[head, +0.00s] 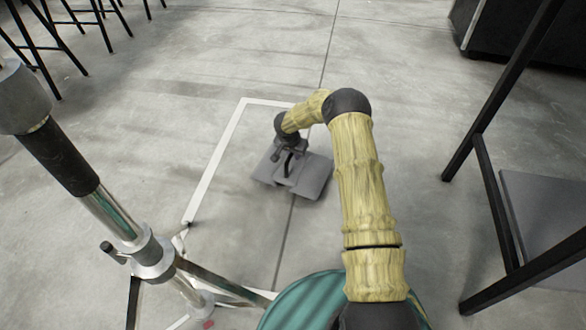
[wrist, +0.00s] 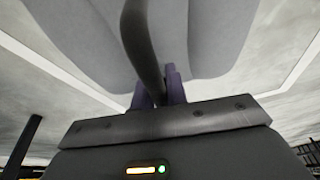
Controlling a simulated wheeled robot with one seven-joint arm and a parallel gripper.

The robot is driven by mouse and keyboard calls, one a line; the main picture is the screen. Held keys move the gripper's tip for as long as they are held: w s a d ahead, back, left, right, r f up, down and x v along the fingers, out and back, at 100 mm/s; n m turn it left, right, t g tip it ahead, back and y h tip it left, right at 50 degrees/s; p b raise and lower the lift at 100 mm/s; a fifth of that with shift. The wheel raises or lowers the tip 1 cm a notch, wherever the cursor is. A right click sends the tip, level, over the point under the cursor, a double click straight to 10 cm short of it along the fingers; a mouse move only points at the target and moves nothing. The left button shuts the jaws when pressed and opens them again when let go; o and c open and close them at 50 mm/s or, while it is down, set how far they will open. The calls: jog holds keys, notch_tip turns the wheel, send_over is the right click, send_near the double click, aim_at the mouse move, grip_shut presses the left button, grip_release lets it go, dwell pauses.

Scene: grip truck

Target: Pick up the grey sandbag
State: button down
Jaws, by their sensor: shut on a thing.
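The grey sandbag (head: 314,176) is at the middle of the head view, within the white outline on the floor. It has two flat lobes and a dark strap handle. My gripper (head: 288,160) is above its middle, shut on the handle. In the wrist view the sandbag (wrist: 215,40) fills the top, and its dark strap (wrist: 140,40) runs down to my purple gripper fingers (wrist: 160,92). My gripper body hides part of the grip. I cannot tell whether the sandbag touches the floor.
A white line (head: 213,165) marks the concrete floor. A metal stand (head: 120,220) rises close at left. A black-framed chair or stool (head: 490,190) stands close at right. Stool legs (head: 60,40) are at the far left, and a dark cabinet (head: 525,35) at the far right. The floor beyond the sandbag is clear.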

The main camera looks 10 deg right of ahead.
jog(key=shift+w+r, duration=0.2)
jog(key=shift+r, duration=0.05)
jog(key=shift+b, duration=0.4)
jog(key=shift+r, duration=0.3)
notch_tip(320, 180, up, 10)
jog(key=p, duration=0.8)
jog(key=shift+f, duration=0.2)
